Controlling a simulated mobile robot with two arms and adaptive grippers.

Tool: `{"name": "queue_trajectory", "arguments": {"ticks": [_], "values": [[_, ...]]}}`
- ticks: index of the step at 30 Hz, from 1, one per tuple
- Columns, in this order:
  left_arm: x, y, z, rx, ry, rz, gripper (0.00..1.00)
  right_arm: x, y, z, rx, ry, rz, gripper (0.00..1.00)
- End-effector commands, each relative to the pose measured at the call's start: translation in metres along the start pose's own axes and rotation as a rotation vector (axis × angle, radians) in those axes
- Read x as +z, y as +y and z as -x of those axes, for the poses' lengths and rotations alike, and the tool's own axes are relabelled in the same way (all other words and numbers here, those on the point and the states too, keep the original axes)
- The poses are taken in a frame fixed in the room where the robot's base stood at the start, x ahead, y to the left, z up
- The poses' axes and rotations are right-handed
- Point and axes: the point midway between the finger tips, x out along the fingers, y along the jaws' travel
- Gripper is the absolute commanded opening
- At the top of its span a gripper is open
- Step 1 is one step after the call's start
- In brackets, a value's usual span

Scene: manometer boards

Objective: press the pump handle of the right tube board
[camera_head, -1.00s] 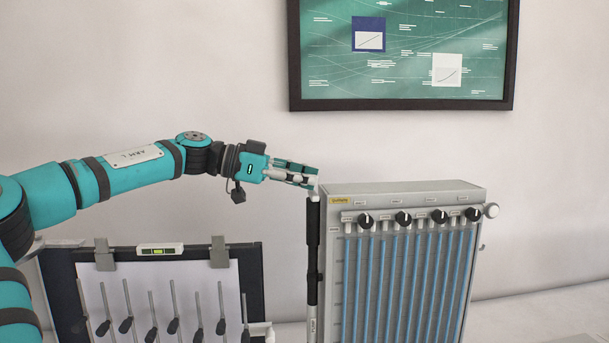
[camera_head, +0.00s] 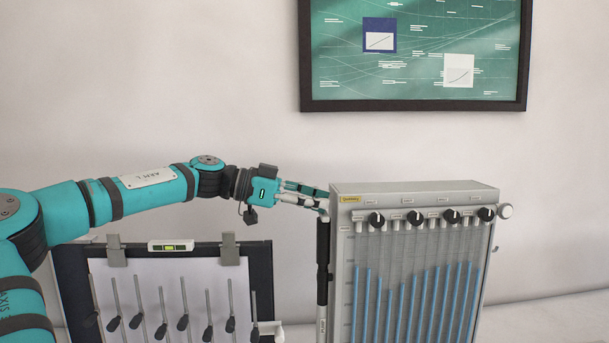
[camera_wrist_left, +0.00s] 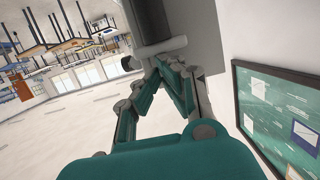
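The right tube board (camera_head: 415,187) is a grey case with blue liquid columns of uneven height and black knobs along the top. Its pump (camera_head: 322,262) is an upright black tube at the board's left edge, with a small light handle (camera_head: 324,216) on top. My left gripper (camera_head: 322,201) has its fingertips at the top of that handle, seemingly touching it. In the left wrist view the fingertips (camera_wrist_left: 160,66) come together beside the dark pump tube (camera_wrist_left: 148,20), which looks shut with nothing between them. My right gripper is not in view.
A left board (camera_head: 262,270) with a white face, several slanted grey tubes and a small level (camera_head: 170,246) stands below my left arm. A framed green chart (camera_head: 415,105) hangs on the wall. The wall space above the arm is clear.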

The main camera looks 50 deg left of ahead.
Motion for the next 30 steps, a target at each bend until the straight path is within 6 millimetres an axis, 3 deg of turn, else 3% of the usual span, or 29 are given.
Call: {"name": "queue_trajectory", "arguments": {"ticks": [5, 8, 10, 18, 24, 30], "values": [[-0.024, 0.0, 0.009, -0.001, -0.002, -0.001, 0.0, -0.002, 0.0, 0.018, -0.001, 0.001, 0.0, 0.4], [-0.038, 0.005, 0.017, -0.003, -0.002, -0.005, 0.0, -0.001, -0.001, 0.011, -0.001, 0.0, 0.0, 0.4], [-0.03, 0.003, 0.033, -0.007, 0.001, -0.004, 0.0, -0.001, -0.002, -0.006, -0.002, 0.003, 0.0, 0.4], [-0.033, 0.004, 0.091, -0.005, 0.002, -0.004, 0.0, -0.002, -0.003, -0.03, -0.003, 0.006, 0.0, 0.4], [-0.035, 0.004, 0.112, -0.003, 0.001, -0.002, 0.0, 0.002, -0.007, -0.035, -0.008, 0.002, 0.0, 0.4], [-0.036, 0.005, 0.116, -0.001, 0.0, -0.001, 0.0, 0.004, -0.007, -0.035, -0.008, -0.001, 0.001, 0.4]]}}
